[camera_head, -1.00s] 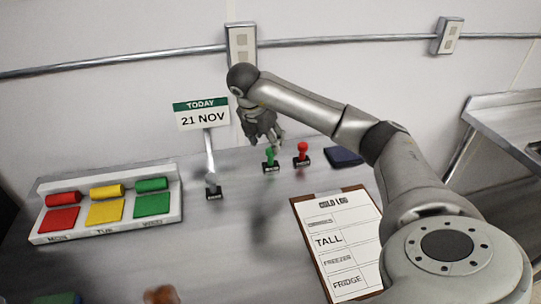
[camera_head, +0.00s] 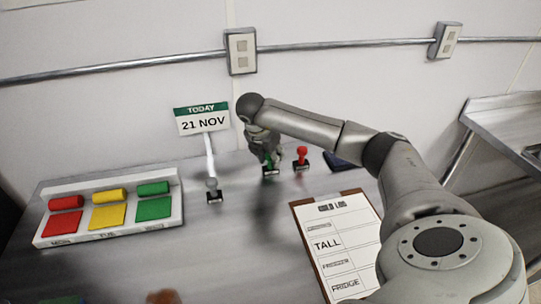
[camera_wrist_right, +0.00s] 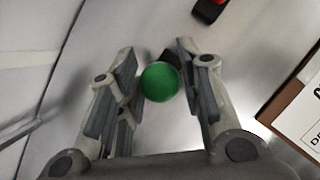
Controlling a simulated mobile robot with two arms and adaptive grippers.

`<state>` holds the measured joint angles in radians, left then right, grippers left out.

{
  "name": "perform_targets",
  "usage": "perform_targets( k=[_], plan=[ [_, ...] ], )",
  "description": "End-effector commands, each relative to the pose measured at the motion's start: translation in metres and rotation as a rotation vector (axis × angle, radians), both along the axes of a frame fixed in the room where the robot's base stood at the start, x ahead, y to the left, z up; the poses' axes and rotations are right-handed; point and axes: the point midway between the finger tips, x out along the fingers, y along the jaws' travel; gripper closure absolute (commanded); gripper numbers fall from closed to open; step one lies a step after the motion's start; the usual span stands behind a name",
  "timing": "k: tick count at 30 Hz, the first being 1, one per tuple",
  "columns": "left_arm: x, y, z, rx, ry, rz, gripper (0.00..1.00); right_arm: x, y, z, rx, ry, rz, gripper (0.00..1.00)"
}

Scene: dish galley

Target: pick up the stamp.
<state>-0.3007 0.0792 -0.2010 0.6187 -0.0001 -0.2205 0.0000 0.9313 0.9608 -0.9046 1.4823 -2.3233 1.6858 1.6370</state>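A stamp with a green knob and black base (camera_head: 271,170) stands on the grey counter. A red-knobbed stamp (camera_head: 302,158) stands to its right, and a grey-knobbed stamp (camera_head: 213,190) to its left. My right gripper (camera_head: 266,158) is down at the green stamp and partly hides it. My left gripper is not in view.
A clipboard (camera_head: 298,212) with a log sheet lies right of the stamps. A tray (camera_head: 110,233) with red, yellow and green pieces is at left. A date sign (camera_head: 202,119) stands behind. A dark pad (camera_head: 335,160) lies beyond the red stamp.

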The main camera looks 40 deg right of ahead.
Motion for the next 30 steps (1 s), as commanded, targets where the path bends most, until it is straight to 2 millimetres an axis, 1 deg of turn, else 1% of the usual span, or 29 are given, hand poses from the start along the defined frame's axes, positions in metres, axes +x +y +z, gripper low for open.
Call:
perform_targets(
  k=[1, 3, 6, 14, 19, 23, 26, 29, 30],
  plan=[
    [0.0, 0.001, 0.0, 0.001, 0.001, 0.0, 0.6, 0.0, 0.0, 0.0, 0.0, 0.0, 0.0, 0.77],
    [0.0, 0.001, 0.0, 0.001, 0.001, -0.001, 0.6, 0.0, 0.0, 0.0, 0.0, 0.0, 0.0, 0.85],
    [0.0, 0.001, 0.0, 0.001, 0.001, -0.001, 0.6, 0.0, 0.0, 0.0, 0.0, -0.001, 0.0, 0.96],
    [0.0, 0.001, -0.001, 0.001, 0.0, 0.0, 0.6, 0.0, 0.0, 0.001, 0.0, -0.001, 0.0, 0.96],
    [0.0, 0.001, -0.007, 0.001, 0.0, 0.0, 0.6, 0.001, 0.0, 0.011, 0.001, -0.004, 0.001, 0.96],
    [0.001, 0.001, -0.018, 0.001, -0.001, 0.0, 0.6, 0.001, 0.0, 0.029, 0.0, -0.006, -0.001, 0.96],
    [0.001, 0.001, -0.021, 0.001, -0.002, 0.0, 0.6, -0.002, 0.017, 0.049, 0.002, -0.006, 0.006, 0.96],
    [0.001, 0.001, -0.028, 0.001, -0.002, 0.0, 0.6, -0.007, 0.037, 0.074, 0.001, -0.01, 0.006, 0.96],
    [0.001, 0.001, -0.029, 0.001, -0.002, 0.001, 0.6, -0.008, 0.046, 0.086, 0.002, -0.01, 0.007, 0.96]
  ],
)
